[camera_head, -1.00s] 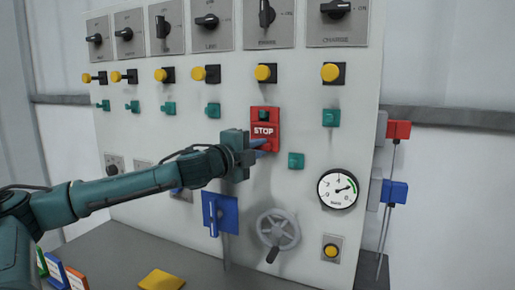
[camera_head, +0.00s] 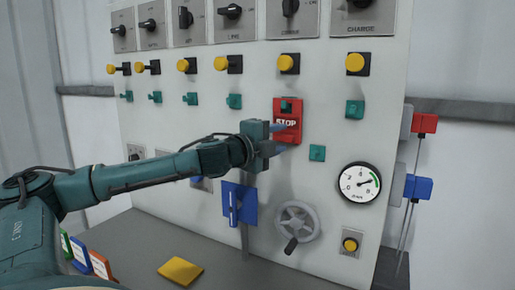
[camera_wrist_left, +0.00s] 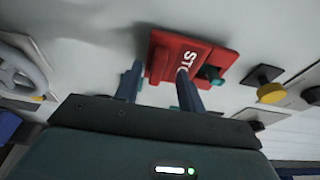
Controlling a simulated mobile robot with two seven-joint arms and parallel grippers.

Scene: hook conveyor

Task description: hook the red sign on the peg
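The red sign (camera_head: 294,136) with white STOP lettering lies against the panel, upright in the head view. A teal peg (camera_head: 286,105) shows at its upper part, apparently through an opening in the sign. In the left wrist view the sign (camera_wrist_left: 167,58) appears turned, with the peg (camera_wrist_left: 210,73) poking out near its right end. My left gripper (camera_head: 283,137) is open in front of the sign's lower part. In the wrist view one finger stands beside the sign and the other overlaps it. I cannot tell whether either touches it. My right gripper is not in view.
Other teal pegs (camera_head: 317,153), yellow buttons (camera_head: 355,62) and black knobs cover the panel (camera_head: 260,80). A grey handwheel (camera_head: 297,221), a gauge (camera_head: 359,182) and a blue sign (camera_head: 239,204) are lower down. A yellow plate (camera_head: 181,270) lies on the grey shelf.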

